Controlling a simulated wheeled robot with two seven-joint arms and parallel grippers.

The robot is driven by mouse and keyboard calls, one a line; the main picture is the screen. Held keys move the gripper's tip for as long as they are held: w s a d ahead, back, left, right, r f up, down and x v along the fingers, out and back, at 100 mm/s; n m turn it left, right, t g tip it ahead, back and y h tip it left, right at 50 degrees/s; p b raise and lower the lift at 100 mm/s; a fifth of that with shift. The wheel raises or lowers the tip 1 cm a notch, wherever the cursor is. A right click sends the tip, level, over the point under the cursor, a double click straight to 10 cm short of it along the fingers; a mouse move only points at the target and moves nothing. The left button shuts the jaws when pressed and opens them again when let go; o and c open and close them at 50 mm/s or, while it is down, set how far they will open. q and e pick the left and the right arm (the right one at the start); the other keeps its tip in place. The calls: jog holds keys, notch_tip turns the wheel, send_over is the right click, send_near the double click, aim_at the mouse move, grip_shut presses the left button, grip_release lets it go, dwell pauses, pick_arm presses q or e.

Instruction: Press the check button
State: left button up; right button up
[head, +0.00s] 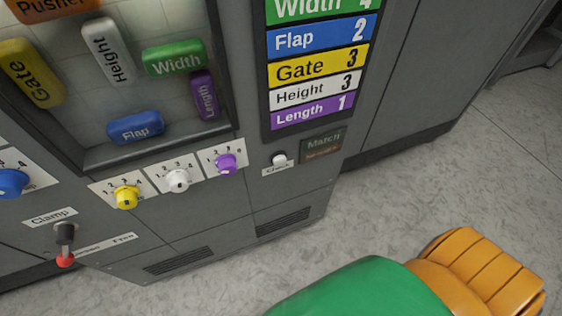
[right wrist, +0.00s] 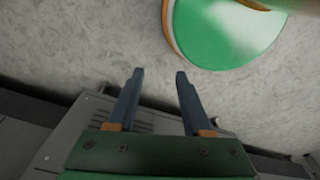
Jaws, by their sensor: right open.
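The check button (head: 279,159) is a small white round button above a "Check" label, on the grey machine front in the head view. It sits right of the purple knob and left of the dark Match panel (head: 323,145), which looks unlit. My right gripper (right wrist: 158,74) is open and empty in the right wrist view, its two dark blue fingers apart, with pale floor beyond them. Its fingers do not show in the head view, and I cannot tell its exact distance from the button. My left gripper is not in view.
Yellow (head: 126,197), white (head: 178,181), purple (head: 226,163) and blue (head: 11,183) knobs line the panel. A red-tipped clamp lever (head: 65,247) sticks out below. A board (head: 318,60) lists numbered settings. The floor (head: 400,200) right of the machine is clear.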

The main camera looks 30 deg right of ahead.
grip_shut()
dwell(1.7)
